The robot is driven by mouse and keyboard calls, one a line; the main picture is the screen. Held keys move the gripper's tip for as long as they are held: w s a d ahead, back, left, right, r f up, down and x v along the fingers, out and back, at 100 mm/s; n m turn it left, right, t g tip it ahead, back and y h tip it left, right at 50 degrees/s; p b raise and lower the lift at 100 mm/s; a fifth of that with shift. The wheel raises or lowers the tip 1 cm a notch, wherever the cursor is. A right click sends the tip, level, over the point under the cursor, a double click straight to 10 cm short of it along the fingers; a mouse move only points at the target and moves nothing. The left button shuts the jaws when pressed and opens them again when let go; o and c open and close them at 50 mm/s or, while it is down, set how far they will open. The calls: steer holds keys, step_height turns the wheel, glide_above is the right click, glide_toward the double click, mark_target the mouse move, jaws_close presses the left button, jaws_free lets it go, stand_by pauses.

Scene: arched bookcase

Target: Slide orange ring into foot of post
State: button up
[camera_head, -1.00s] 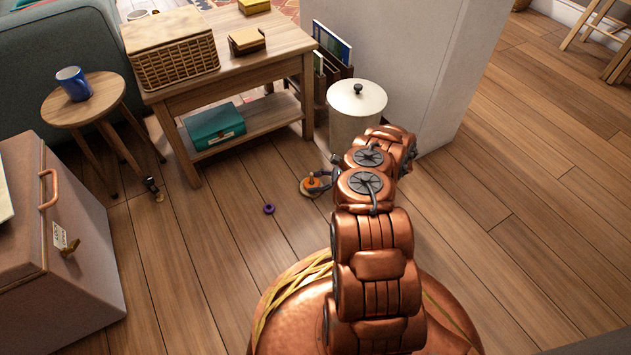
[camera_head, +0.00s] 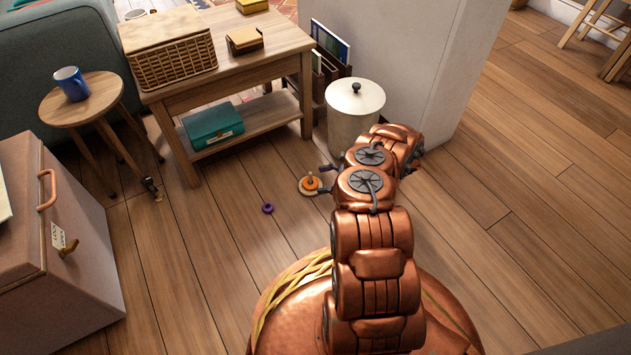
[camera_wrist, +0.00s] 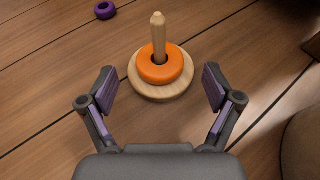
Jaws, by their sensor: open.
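The orange ring (camera_wrist: 160,68) lies around the foot of the wooden post (camera_wrist: 158,32), flat on the round wooden base (camera_wrist: 158,92). The post stands upright on the floor. In the head view the orange ring (camera_head: 311,183) shows on its base (camera_head: 305,190) just left of my gripper (camera_head: 326,180). In the wrist view my gripper (camera_wrist: 158,90) is open and empty, its two fingers spread apart on either side and nearer the camera than the base. The fingers look clear of the ring.
A purple ring (camera_wrist: 105,10) lies loose on the floor, left of the base; it also shows in the head view (camera_head: 267,208). A white lidded bin (camera_head: 353,115) stands close behind my gripper. A wooden table (camera_head: 250,75) stands behind left.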

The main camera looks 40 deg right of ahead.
steer(key=v, duration=0.9)
steer(key=shift+w+a, duration=0.1)
